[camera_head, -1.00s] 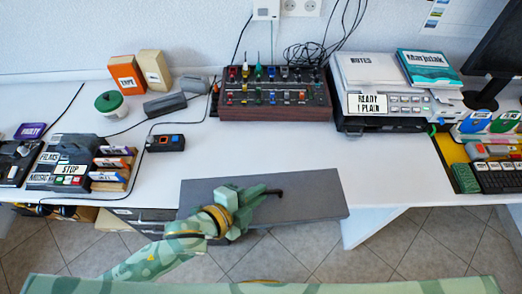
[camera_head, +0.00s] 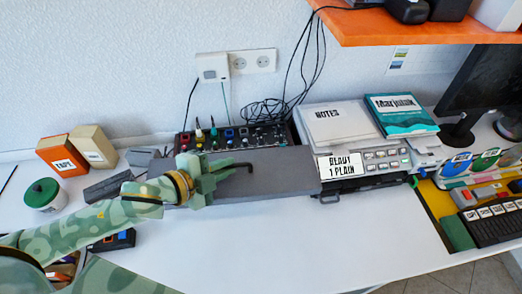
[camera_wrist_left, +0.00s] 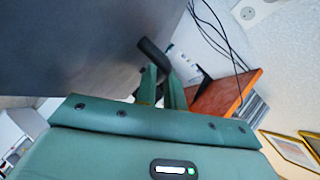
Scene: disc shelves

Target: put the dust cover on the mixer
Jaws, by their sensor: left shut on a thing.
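The dust cover (camera_head: 285,172) is a flat grey box-like piece with a dark bent handle (camera_head: 243,166) on top. My left gripper (camera_head: 226,174) is shut on this handle. In the left wrist view the fingers (camera_wrist_left: 160,88) meet at the handle (camera_wrist_left: 151,54), and the cover's grey surface (camera_wrist_left: 70,40) fills the upper left. The mixer (camera_head: 240,133) stands against the wall, with its rear rows of coloured knobs showing. The cover hides its front part from the head view; I cannot tell whether they touch. My right gripper is not in view.
Left are dark grey blocks (camera_head: 108,187), box files (camera_head: 62,154) and a green-lidded jar (camera_head: 42,194). An orange shelf (camera_head: 430,33) overhangs at upper right.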

